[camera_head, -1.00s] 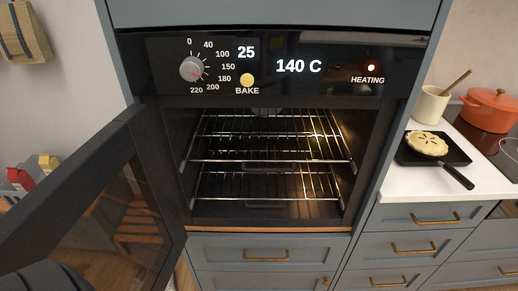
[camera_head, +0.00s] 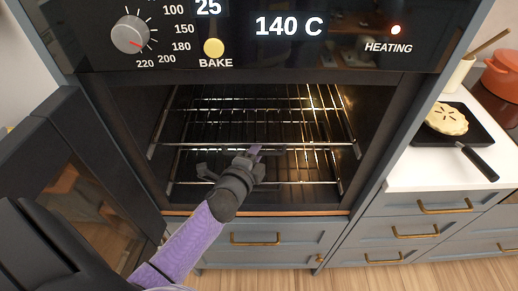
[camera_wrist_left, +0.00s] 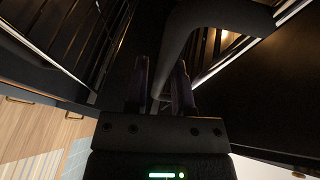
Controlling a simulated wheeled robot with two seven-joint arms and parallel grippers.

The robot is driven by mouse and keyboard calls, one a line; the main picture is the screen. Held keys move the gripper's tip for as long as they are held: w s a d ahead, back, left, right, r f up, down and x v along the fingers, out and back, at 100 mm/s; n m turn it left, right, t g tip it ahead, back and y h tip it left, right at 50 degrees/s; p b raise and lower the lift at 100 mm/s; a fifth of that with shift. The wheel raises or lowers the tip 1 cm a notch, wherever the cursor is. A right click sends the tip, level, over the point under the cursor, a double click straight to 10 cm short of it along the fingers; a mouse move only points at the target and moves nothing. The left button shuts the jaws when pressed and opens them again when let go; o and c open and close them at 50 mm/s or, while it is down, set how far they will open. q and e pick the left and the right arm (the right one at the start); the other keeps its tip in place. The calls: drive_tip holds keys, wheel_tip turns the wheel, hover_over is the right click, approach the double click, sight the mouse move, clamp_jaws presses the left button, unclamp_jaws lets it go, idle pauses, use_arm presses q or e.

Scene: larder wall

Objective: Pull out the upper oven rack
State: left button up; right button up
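The upper oven rack (camera_head: 300,146) is a wire rack inside the open oven, with a dark handle (camera_head: 272,152) at its front. My left gripper (camera_head: 254,154) reaches in from below and is at this handle. In the left wrist view, the fingers (camera_wrist_left: 161,85) stand apart, with a dark curved handle bar (camera_wrist_left: 185,40) running between and above them. Whether they touch the bar is not clear. The gripper and forearm hide part of the rack fronts. My right gripper is not in view.
The lower rack (camera_head: 300,183) sits just under my gripper. The oven door (camera_head: 100,170) stands open at the left. The control panel (camera_head: 290,40) reads 140 C. A pie (camera_head: 446,118) in a black pan is on the right counter.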

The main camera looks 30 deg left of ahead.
use_arm(q)
drive_tip(key=shift+x, duration=0.95)
clamp_jaws()
idle(0.7)
